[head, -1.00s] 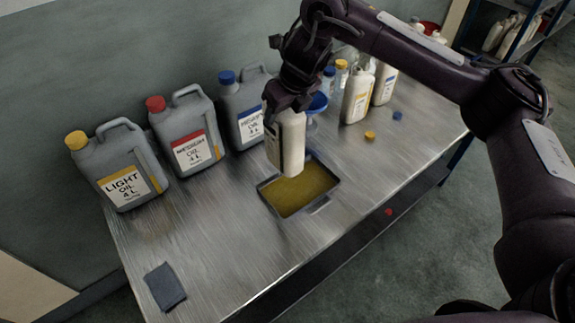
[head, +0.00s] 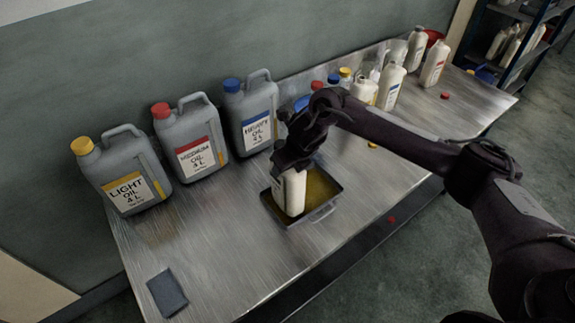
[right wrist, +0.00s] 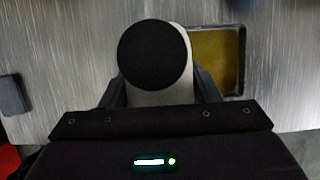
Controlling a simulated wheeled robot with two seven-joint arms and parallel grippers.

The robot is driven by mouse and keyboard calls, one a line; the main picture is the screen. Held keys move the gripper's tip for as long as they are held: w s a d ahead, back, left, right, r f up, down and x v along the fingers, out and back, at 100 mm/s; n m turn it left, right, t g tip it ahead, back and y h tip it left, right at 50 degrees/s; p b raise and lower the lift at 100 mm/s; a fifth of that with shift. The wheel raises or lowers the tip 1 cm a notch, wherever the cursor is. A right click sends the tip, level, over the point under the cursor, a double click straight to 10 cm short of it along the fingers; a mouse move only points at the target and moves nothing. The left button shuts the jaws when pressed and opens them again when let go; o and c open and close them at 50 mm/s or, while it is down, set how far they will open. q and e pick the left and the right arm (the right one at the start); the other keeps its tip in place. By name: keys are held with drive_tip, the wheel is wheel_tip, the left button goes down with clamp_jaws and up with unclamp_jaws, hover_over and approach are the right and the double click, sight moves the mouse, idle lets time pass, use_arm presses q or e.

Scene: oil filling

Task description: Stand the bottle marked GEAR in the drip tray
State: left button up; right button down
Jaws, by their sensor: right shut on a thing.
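A white bottle (head: 292,192) is held by my right gripper (head: 291,166), upright or nearly so, over the left part of the drip tray (head: 325,211). I cannot read its marking, and I cannot tell whether its base touches the tray floor. The tray is dark-rimmed with a yellow-brown inside. In the right wrist view the bottle (right wrist: 158,97) shows under a round black top between the fingers of my right gripper (right wrist: 160,88). The tray (right wrist: 242,62) shows there to the right, partly hidden by the bottle. My left gripper is not in view.
Grey cans of light oil (head: 125,180), medium oil (head: 190,142) and heavy oil (head: 250,112) stand along the wall. Several white bottles (head: 434,64) stand at the right back. A dark cloth (head: 167,292) lies front left. The table's front middle is clear.

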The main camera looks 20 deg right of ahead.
drive_tip(key=shift+w+f, duration=0.1)
drive_tip(key=shift+f, duration=0.25)
drive_tip(key=shift+c, duration=2.4)
unclamp_jaws()
drive_tip(key=shift+f, duration=0.1)
drive_tip(key=b+v, duration=0.2)
drive_tip(key=v, duration=0.7)
drive_tip(key=shift+b, duration=0.35)
drive_tip(key=v, duration=0.2)
drive_tip(key=shift+r+p, duration=0.25)
drive_tip(key=shift+p, duration=0.1)
drive_tip(key=shift+s+r, duration=0.25)
drive_tip(key=shift+s, duration=0.1)
